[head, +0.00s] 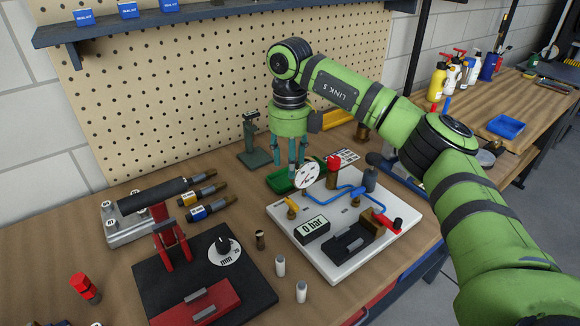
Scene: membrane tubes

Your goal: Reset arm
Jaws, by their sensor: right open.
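My right arm reaches in from the right, over the workbench. My right gripper (290,160) points down behind the white test board (345,262), over a small green tray (283,182). Its teal fingers are spread and nothing shows between them. The fingertips are partly hidden by the round gauge (306,175), so I cannot tell how far above the tray they are. My left gripper is not in the head view.
The board carries a "0 bar" display (312,229), blue tubing and a red-handled clamp. A black timer base (205,280), a rack with dark cylinders (150,215), small white vials (280,266) and a red-capped item (85,288) stand on the left. A pegboard (200,90) closes the back.

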